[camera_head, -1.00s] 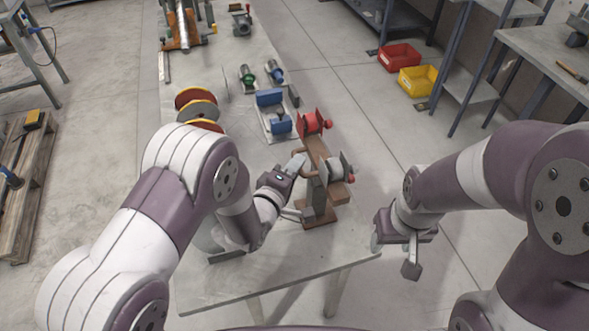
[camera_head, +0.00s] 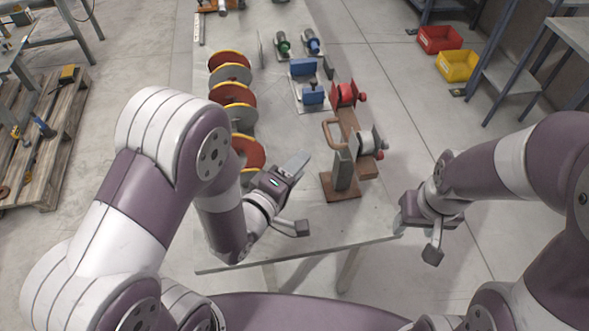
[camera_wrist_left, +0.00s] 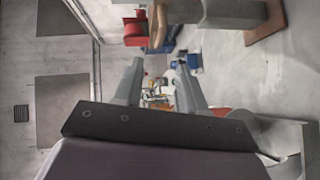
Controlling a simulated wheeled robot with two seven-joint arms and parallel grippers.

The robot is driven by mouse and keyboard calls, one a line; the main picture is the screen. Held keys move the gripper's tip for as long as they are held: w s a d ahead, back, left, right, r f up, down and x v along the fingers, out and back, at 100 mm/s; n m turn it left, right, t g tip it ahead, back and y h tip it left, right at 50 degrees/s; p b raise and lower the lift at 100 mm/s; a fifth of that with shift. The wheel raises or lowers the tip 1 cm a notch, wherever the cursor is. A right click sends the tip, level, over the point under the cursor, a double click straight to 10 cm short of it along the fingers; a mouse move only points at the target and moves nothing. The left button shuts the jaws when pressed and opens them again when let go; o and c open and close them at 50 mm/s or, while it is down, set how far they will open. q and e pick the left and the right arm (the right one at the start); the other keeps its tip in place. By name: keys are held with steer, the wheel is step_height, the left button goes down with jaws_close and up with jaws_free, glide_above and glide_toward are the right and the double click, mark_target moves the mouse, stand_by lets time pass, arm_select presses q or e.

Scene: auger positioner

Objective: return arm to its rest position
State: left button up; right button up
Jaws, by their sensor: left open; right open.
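The auger positioner (camera_head: 343,165) stands upright on the right part of the table (camera_head: 225,258), with a wooden base, a curved brown handle (camera_head: 329,133), a red part (camera_head: 346,95) and a pale drum (camera_head: 366,142). My left gripper (camera_head: 300,195) is open and empty, left of the positioner and apart from it. In the left wrist view, nothing is between its fingers (camera_wrist_left: 160,88), and the positioner's handle (camera_wrist_left: 157,28) shows beyond them. My right gripper (camera_head: 416,234) is open and empty beyond the table's right edge; its fingers are partly hidden.
Several red and yellow discs (camera_head: 233,95) line the table's left side, close to my left arm. A blue vise-like device (camera_head: 307,82) is further back. Red (camera_head: 440,39) and yellow (camera_head: 457,65) bins sit on the floor at right.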

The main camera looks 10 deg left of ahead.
arm_select(q)
steer(key=shift+s+a+r, duration=0.1)
steer(key=shift+s+a, duration=0.1)
steer(key=shift+s, duration=0.2)
